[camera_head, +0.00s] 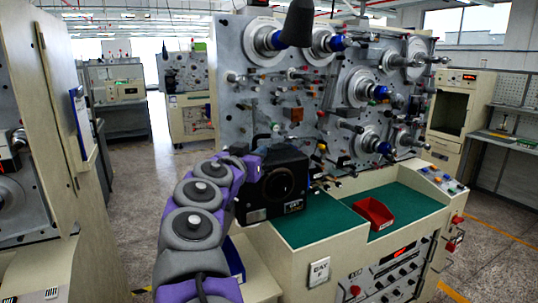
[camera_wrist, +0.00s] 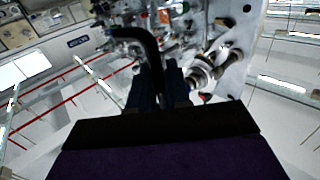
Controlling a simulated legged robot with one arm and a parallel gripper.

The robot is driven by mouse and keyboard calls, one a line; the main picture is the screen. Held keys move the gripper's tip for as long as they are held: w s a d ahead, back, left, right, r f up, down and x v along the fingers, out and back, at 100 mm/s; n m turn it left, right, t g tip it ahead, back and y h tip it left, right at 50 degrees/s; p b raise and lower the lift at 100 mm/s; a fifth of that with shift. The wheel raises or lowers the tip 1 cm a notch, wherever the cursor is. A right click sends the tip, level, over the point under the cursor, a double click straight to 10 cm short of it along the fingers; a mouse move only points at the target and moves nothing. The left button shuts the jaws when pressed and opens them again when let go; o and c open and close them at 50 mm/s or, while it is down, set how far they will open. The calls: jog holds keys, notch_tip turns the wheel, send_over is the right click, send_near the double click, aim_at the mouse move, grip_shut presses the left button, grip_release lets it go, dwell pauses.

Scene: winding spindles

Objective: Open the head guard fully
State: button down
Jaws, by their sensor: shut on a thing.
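In the wrist view my gripper (camera_wrist: 164,72) has its two dark fingers close together, with a black curved bar (camera_wrist: 150,43) between them. The bar bends from the upper left down to the fingers. It looks like part of the head guard, but I cannot tell for sure. In the head view my black wrist housing is in front of the lower left of the grey winding machine panel (camera_head: 240,100) and hides the fingers and whatever they hold. I cannot make out the whole guard or how far open it is.
The panel carries several spindles with blue parts, such as one spindle (camera_head: 368,92) at mid-height. Below is a green worktop (camera_head: 310,222) with a red bin (camera_head: 374,213). Another machine (camera_head: 45,130) stands close on the left. Floor (camera_head: 140,200) is free between them.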

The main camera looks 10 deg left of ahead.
jog(key=shift+a+r, duration=0.15)
jog(key=shift+a, duration=0.1)
dwell(0.5)
jog(key=c, duration=1.4)
grip_release()
jog(key=shift+c, duration=0.2)
jog(key=shift+o, duration=0.6)
jog(key=shift+a, duration=0.3)
jog(key=shift+d, duration=0.15)
jog(key=shift+s, duration=0.1)
